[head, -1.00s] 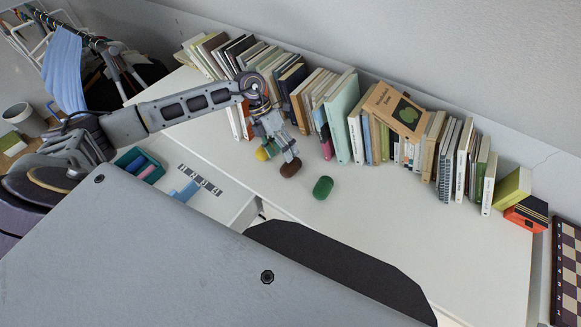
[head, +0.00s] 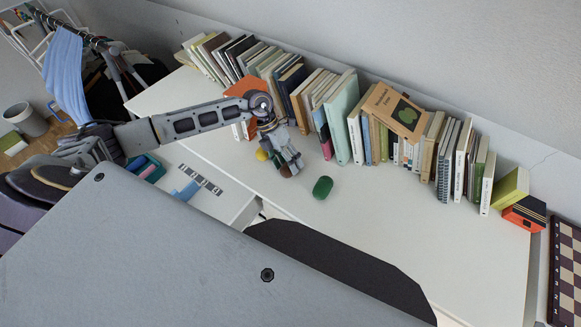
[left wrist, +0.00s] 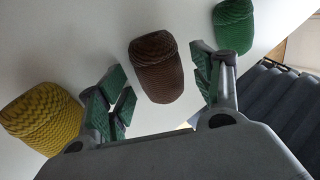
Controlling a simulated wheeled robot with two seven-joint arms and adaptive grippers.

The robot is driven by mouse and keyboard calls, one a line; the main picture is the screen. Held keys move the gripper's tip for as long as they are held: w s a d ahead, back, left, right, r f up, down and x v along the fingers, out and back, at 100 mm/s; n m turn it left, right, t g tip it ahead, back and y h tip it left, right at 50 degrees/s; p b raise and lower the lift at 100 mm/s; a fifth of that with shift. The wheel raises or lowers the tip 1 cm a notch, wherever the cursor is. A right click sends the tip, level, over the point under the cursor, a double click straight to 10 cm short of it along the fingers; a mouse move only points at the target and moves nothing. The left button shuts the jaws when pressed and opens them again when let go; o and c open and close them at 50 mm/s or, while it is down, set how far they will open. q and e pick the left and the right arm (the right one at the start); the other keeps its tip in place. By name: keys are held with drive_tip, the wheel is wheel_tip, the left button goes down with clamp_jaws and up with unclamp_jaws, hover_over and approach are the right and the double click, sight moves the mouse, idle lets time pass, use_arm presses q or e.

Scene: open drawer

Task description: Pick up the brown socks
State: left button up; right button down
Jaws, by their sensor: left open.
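The brown socks (left wrist: 156,68) are a rolled bundle on the white table, between the two open fingers of my left gripper in the left wrist view (left wrist: 160,95). The fingers stand to either side of the bundle, apart from it. In the head view the brown socks (head: 286,171) are mostly hidden behind my left gripper (head: 289,165), with only a small part showing. My right gripper is not in view.
Yellow socks (left wrist: 44,114) lie left of the gripper and green socks (head: 322,187) lie to its right. A row of books (head: 343,118) stands along the wall behind. An open drawer (head: 222,203) is at the front left.

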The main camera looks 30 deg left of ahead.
use_arm(q)
drive_tip(key=c, duration=1.1)
drive_tip(key=shift+r, duration=0.15)
drive_tip(key=shift+r, duration=4.85)
